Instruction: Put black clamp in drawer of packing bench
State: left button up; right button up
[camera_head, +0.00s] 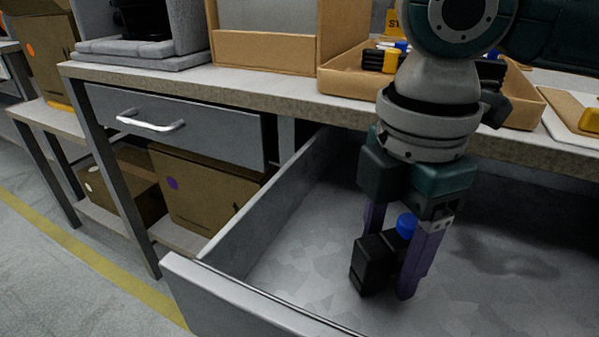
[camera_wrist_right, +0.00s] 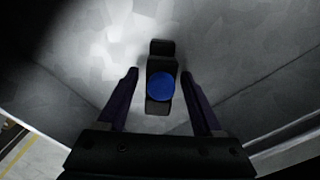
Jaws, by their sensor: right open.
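The black clamp (camera_head: 372,266) with a blue knob is inside the open drawer (camera_head: 290,270) of the packing bench (camera_head: 230,85). It seems to rest on the drawer floor. My right gripper (camera_head: 391,268) points down into the drawer, its purple fingers on either side of the clamp. In the right wrist view the clamp (camera_wrist_right: 160,108) lies between the open fingers (camera_wrist_right: 160,74), with a gap on each side. In the head view the clamp hides part of one finger. My left gripper is not in view.
A shut drawer (camera_head: 175,124) with a handle is to the left. Cardboard boxes (camera_head: 195,190) sit on the lower shelf. A cardboard tray (camera_head: 345,83) with small items stands on the bench top. The drawer floor around the clamp is clear.

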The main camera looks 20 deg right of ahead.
aim_at(393, 240)
jog(key=shift+r, duration=0.2)
notch_tip(393, 240, up, 11)
jog(key=p, duration=0.5)
jog(key=shift+r+p, duration=0.3)
jog(key=shift+r, duration=0.15)
